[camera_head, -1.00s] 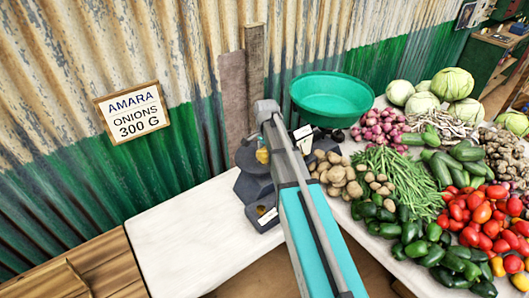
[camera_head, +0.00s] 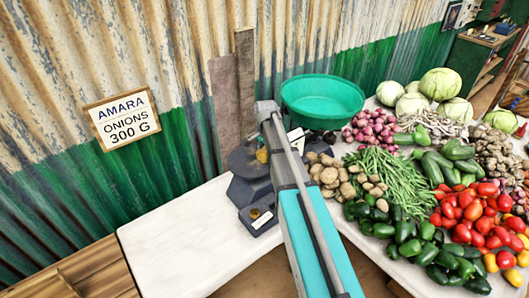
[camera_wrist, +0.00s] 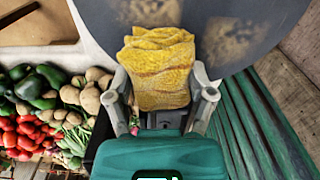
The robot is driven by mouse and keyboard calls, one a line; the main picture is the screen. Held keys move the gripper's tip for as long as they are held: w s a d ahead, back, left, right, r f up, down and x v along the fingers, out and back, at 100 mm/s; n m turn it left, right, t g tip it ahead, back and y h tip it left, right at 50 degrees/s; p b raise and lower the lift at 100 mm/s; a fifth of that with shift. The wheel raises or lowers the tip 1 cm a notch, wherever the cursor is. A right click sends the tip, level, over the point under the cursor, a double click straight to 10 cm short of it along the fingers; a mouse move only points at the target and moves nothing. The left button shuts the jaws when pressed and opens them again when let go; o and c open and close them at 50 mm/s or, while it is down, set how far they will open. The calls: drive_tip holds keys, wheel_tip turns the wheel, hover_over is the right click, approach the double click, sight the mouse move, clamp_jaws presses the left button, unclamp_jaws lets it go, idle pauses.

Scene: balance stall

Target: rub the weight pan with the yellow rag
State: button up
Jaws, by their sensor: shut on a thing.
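My gripper (camera_wrist: 163,88) is shut on the folded yellow rag (camera_wrist: 157,62). The rag lies over the grey weight pan (camera_wrist: 262,22) in the wrist view, overlapping its near edge; whether it presses on the pan I cannot tell. In the head view the dark weight pan (camera_head: 241,162) of the balance sits left of my arm, and a bit of the rag (camera_head: 262,155) shows beside the arm. My arm hides the gripper there.
A green basin (camera_head: 322,98) stands behind the balance base (camera_head: 255,219). Potatoes (camera_head: 333,172), onions (camera_head: 376,127) and other vegetables crowd the right. The white table top (camera_head: 185,245) at the left is bare. A corrugated wall (camera_head: 190,150) with an onions sign (camera_head: 121,117) stands behind.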

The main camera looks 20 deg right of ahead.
sight(242, 159)
drive_tip(key=shift+w, duration=0.1)
drive_tip(key=shift+w+a, duration=0.2)
drive_tip(key=shift+w, duration=0.35)
drive_tip(key=shift+w+a, duration=0.2)
drive_tip(key=shift+w, duration=0.35)
drive_tip(key=shift+s+a, duration=0.25)
drive_tip(key=shift+a, duration=0.4)
drive_tip(key=shift+s+a, duration=0.3)
drive_tip(key=shift+a, duration=0.3)
drive_tip(key=shift+s+a, duration=0.25)
drive_tip(key=shift+a, duration=0.4)
drive_tip(key=shift+s+a, duration=0.35)
drive_tip(key=shift+a, duration=0.6)
drive_tip(key=shift+s+a, duration=0.3)
drive_tip(key=shift+a, duration=0.6)
drive_tip(key=shift+w, duration=0.1)
drive_tip(key=shift+w+a, duration=0.25)
drive_tip(key=shift+w, duration=0.3)
drive_tip(key=shift+w+a, duration=0.2)
drive_tip(key=shift+w, duration=0.3)
